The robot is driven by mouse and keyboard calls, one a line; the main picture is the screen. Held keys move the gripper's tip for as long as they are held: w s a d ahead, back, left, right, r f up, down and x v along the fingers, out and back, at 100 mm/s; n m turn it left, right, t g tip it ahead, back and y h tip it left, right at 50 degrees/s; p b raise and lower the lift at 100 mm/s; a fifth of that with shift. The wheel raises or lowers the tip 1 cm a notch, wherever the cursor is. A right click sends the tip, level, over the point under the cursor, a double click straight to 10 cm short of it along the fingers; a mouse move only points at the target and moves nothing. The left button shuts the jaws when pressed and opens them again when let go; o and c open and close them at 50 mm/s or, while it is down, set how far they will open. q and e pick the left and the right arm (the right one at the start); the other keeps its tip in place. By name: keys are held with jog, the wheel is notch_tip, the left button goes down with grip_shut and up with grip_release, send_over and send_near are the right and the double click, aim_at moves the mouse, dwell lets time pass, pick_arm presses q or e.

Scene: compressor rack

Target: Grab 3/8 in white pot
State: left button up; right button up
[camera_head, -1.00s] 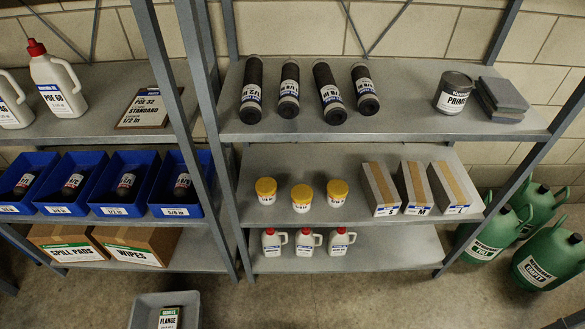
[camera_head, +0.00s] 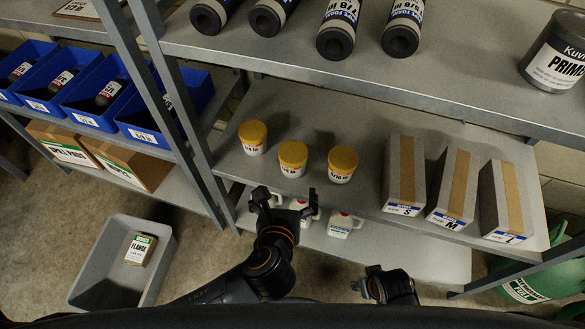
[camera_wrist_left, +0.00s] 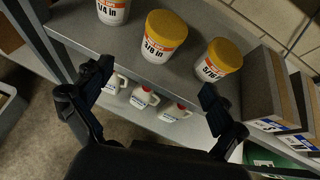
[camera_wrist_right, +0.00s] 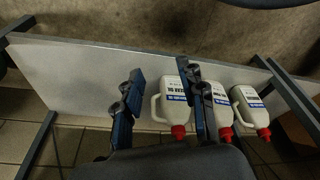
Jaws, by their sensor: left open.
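Three white pots with yellow lids stand in a row on the middle shelf (camera_head: 365,215). The middle pot (camera_head: 292,160) reads 3/8 in in the left wrist view (camera_wrist_left: 163,38). The left pot (camera_head: 253,138) reads 1/4 in there.
Three white bottles with red caps (camera_wrist_right: 178,100) stand on the lower shelf. Boxes S, M and L (camera_head: 405,175) stand right of the pots. The upper shelf (camera_head: 440,85) overhangs behind. A grey tote (camera_head: 92,262) holding a flange pack is on the floor at left.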

aim_at(291, 164)
pick_arm(q)
jog(key=shift+m, duration=0.5)
jog(key=x, duration=0.2)
jog(key=r+b+x, duration=0.1)
jog(key=x, duration=0.1)
jog(key=b+x, duration=0.1)
jog(key=x, duration=0.1)
jog(key=shift+w+d, duration=0.35)
jog(key=shift+w, duration=0.3)
jog(key=shift+w+f+b, duration=0.25)
jog(key=shift+w+b, duration=0.1)
jog(key=shift+w, duration=0.2)
jog(key=b+x, duration=0.1)
jog(key=x, duration=0.3)
jog(key=shift+w+b, duration=0.4)
pick_arm(e)
notch_tip(291, 164, up, 16)
jog(key=t, duration=0.1)
jog(key=shift+d+r, duration=0.15)
jog(key=shift+d, duration=0.1)
jog(key=shift+s, duration=0.1)
pick_arm(q)
jog(key=shift+a+r, duration=0.1)
jog(key=c, duration=1.4)
